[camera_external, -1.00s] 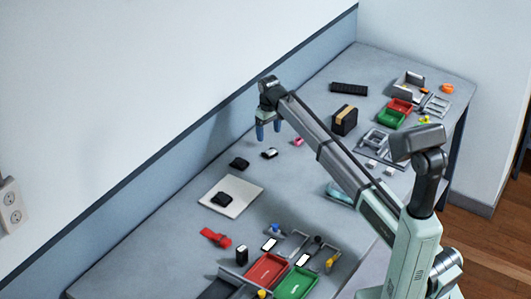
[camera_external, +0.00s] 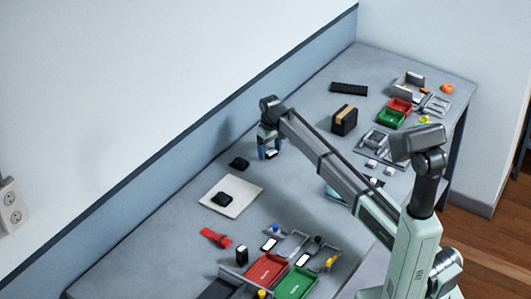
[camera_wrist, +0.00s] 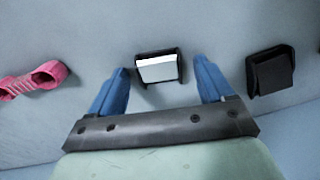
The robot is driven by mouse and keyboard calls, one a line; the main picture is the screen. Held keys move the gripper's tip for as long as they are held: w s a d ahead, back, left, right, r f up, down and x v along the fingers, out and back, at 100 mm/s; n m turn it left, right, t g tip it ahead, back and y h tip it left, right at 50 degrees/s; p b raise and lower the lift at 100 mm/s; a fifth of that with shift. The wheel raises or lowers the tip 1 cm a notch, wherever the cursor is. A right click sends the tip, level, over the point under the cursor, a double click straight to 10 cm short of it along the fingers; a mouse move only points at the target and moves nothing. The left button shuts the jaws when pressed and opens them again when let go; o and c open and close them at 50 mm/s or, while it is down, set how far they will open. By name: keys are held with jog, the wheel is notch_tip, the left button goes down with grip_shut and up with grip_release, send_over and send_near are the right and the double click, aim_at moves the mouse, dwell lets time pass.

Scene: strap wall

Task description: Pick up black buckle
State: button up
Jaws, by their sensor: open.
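My gripper (camera_external: 270,149) is open and low over the table, pointing down. In the wrist view a small black piece with a white top (camera_wrist: 157,69) lies between my blue fingertips, with gaps on both sides. In the external view my fingers partly hide it. An all-black, buckle-like piece (camera_wrist: 271,71) lies outside my right finger in the wrist view; it appears to be the black piece (camera_external: 239,163) left of my gripper in the external view. Another black piece (camera_external: 222,198) lies on a white board (camera_external: 243,192). I cannot tell which one is the black buckle.
A pink piece (camera_wrist: 36,80) lies left of my fingers in the wrist view. A red strap piece (camera_external: 215,238) and red (camera_external: 267,270) and green trays (camera_external: 297,283) are nearer the front. A black box (camera_external: 344,120) stands farther back. The wall runs along the left.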

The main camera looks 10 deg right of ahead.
jog(key=shift+c, duration=0.2)
jog(key=c, duration=1)
jog(key=shift+r, duration=0.1)
